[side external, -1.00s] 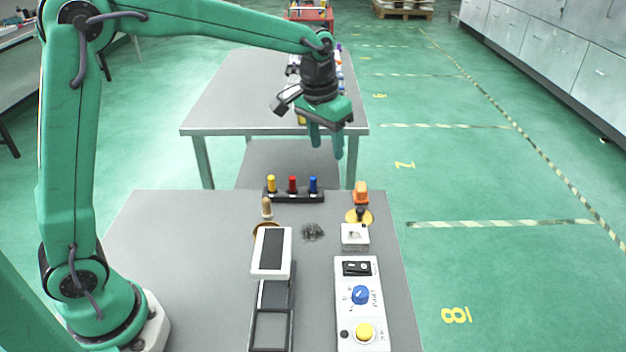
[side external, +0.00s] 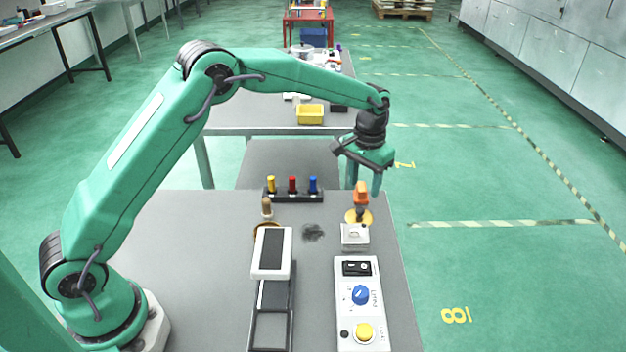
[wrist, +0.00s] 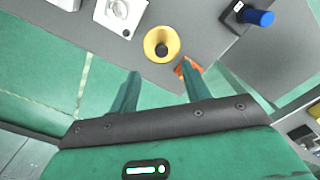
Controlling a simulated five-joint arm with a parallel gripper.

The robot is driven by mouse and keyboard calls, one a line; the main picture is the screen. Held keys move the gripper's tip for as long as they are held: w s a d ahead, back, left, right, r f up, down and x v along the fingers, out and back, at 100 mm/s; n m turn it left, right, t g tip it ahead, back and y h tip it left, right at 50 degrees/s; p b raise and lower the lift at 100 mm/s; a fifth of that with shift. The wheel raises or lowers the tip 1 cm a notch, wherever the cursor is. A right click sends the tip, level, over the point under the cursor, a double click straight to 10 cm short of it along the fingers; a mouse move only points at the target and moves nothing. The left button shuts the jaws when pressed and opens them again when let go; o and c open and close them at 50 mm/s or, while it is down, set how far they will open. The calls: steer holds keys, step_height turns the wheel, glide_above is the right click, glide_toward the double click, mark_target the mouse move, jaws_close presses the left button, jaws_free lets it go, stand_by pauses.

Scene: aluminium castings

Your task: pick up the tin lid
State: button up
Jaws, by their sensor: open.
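A round gold lid (side external: 352,217) with a dark knob lies flat near the far right edge of the near table; I take it for the tin lid. In the wrist view the lid (wrist: 150,42) shows whole, just beyond my fingertips. My gripper (side external: 364,186) points down above and slightly behind the lid, apart from it. Its fingers (wrist: 160,72) are spread with nothing between them.
The orange piece (side external: 361,190) stands close behind the lid, beside one fingertip in the wrist view (wrist: 180,70). A white square plate (side external: 355,239) sits in front. A peg rack (side external: 293,197) stands to the left, and a control box (side external: 349,310) nearer. Table space between is partly clear.

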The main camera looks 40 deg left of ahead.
mark_target(360, 209)
steer(key=shift+f, duration=1.3)
steer(key=shift+f, duration=0.1)
steer(key=shift+a+f, duration=0.15)
steer(key=shift+f, duration=2.35)
jaws_close()
